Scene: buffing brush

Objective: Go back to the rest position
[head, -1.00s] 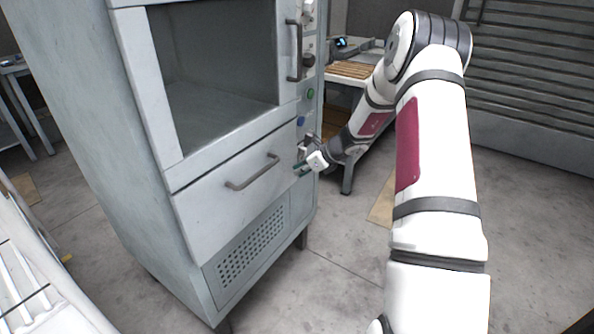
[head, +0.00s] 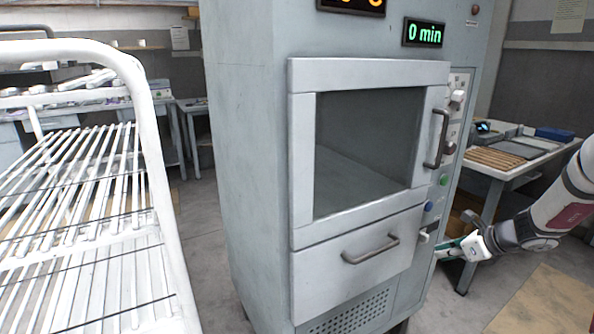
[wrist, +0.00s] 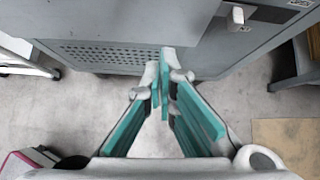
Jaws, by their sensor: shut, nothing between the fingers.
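My gripper (head: 451,248) is at the right in the head view, beside the lower right front edge of the grey oven cabinet (head: 245,150). In the wrist view its teal-padded fingers (wrist: 161,85) are brought together at the tips with nothing between them. Beyond the fingertips lie the floor and the cabinet's lower front with its perforated panel (wrist: 120,55). I cannot tell from the views whether the gripper touches the cabinet.
A white wire rack (head: 160,160) stands at the left. The cabinet has a drawer handle (head: 371,250), a door handle (head: 436,138) and a display reading "0 min" (head: 424,33). A table (head: 520,165) with trays stands behind my arm. Bare floor shows in front of the cabinet.

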